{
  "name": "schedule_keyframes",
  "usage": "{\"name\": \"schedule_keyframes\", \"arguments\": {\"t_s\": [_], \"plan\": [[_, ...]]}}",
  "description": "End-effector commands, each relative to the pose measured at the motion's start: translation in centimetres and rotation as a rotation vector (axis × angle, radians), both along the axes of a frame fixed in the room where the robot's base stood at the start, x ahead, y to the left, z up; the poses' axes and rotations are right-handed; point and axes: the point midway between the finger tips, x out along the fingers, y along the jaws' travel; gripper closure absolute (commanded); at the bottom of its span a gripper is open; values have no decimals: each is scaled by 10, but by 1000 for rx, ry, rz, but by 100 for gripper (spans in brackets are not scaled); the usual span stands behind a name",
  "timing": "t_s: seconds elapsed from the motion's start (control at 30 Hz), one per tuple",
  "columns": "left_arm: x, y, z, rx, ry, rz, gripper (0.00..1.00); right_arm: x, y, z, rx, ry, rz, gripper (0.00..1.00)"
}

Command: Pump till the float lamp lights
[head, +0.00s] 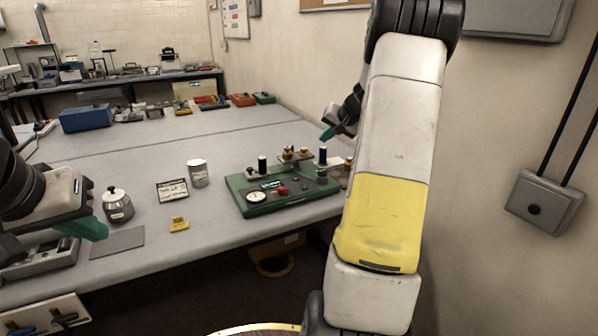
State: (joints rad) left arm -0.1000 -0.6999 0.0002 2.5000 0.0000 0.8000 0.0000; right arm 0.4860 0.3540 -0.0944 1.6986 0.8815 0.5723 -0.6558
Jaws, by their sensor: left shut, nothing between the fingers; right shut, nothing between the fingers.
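A green apparatus (255,210) stands near the front right table edge. On it are a round white gauge (256,196), a small display (270,184), a red knob or button (282,190), brass fittings (288,154) and two dark upright cylinders, one at the back left (262,165) and one at the right (323,154). I cannot tell which part is the float lamp or whether one is lit. My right gripper (328,133), with teal fingertips, is shut and empty just above the right cylinder; contact is unclear. My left gripper (90,228) is shut and empty at the left, away from the apparatus.
A metal pot (117,206), a printed card (173,190), a grey can (198,173), a yellow block (179,225) and a grey mat (118,242) lie between my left gripper and the apparatus. My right arm hides the table's right end. The table middle is clear.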

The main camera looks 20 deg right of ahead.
Motion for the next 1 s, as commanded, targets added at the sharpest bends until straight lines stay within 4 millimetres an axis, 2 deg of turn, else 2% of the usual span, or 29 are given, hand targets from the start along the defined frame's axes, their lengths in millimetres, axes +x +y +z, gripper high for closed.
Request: {"name": "schedule_keyframes", "arguments": {"t_s": [0.2,0.33,0.8,1.0], "plan": [[0,0,0,0,0,0,100,0,1,-1,0,1,1,100],[0,0,0,0,0,0,100,0,1,-9,1,2,0,100],[0,0,0,0,0,0,100,-1,1,-72,3,3,-1,100],[0,0,0,0,0,0,100,-1,1,-85,2,1,1,100]]}}
